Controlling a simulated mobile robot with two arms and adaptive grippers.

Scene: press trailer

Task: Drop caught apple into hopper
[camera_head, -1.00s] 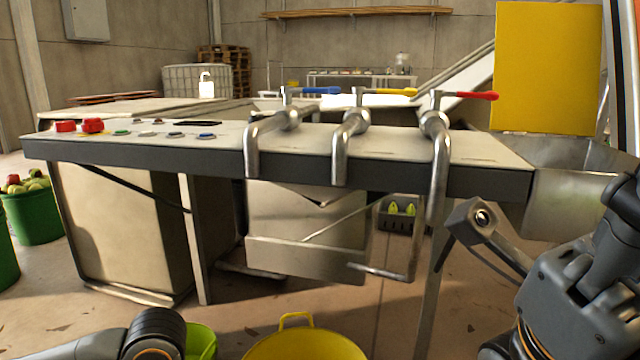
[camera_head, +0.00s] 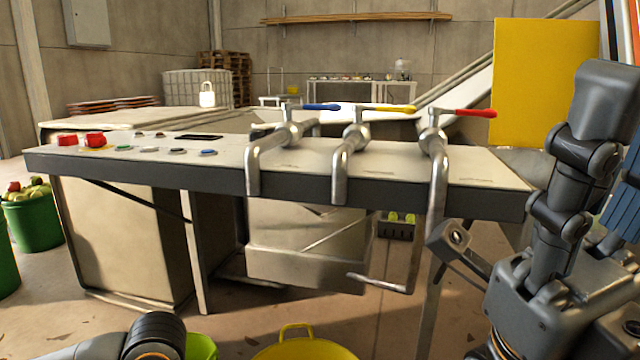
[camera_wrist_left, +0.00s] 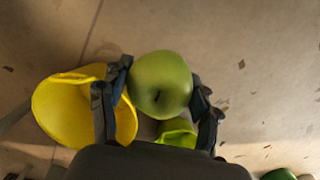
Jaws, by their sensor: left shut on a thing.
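A green apple (camera_wrist_left: 158,82) is held between the two dark fingers of my left gripper (camera_wrist_left: 158,90) in the left wrist view. The gripper is shut on it, above the floor. In the head view only part of my left arm shows at the bottom left; its gripper and the apple are out of frame. My right arm stands raised at the right of the head view, and its gripper is not seen. I cannot make out the hopper clearly; the area right of the press table (camera_head: 400,180) is largely covered by my right arm.
A yellow bucket (camera_head: 303,350) stands on the floor before the table, also in the left wrist view (camera_wrist_left: 62,108). A green container (camera_head: 200,347) is beside it. Metal pipes with blue, yellow and red levers (camera_head: 470,113) overhang the table. A green apple bin (camera_head: 33,225) is far left.

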